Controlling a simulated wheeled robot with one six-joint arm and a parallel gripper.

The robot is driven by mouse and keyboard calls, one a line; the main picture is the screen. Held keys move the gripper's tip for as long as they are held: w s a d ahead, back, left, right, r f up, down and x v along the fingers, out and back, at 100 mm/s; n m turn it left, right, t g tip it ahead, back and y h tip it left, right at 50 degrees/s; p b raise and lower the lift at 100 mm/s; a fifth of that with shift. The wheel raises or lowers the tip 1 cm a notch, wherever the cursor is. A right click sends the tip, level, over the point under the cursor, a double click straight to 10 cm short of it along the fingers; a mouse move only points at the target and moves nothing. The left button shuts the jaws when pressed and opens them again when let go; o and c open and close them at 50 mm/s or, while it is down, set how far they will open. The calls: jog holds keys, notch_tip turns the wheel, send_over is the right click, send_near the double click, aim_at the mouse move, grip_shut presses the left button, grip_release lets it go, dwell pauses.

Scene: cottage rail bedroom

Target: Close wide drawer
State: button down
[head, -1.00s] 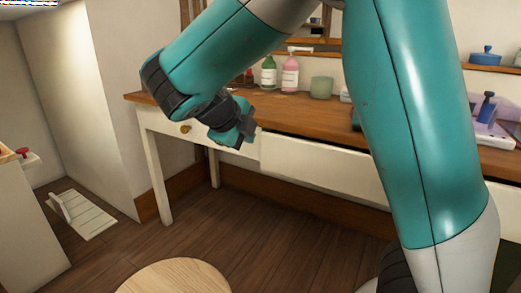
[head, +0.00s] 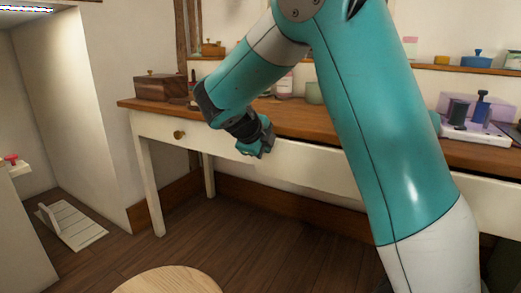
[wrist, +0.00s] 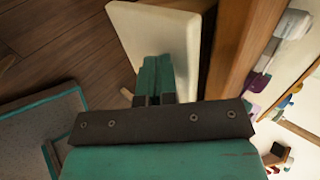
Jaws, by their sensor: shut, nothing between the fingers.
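The wide drawer (head: 318,168) has a long, plain white front under the wooden desk top (head: 300,124), in the middle of the desk. Part of its front is hidden behind my arm in the head view. In the wrist view, the white drawer front (wrist: 165,32) stands in front of my fingers, with a dark gap between it and the wooden edge. The drawer looks slightly out. My gripper (head: 262,149) is shut and empty, at the left part of the drawer front. In the wrist view, its fingertips (wrist: 156,62) overlap the white front; contact is unclear.
A narrower drawer with a brass knob (head: 179,135) is at the desk's left. A wooden box (head: 160,87) and bottles stand on the desk top. A round wooden stool (head: 168,281) stands in front. Floor between stool and desk is clear.

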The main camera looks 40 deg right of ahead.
jog(key=shift+w+d+b, duration=0.25)
jog(key=shift+d, duration=0.35)
jog(key=shift+w+d+b, duration=0.2)
jog(key=shift+d+b, duration=0.05)
jog(key=shift+d, duration=0.35)
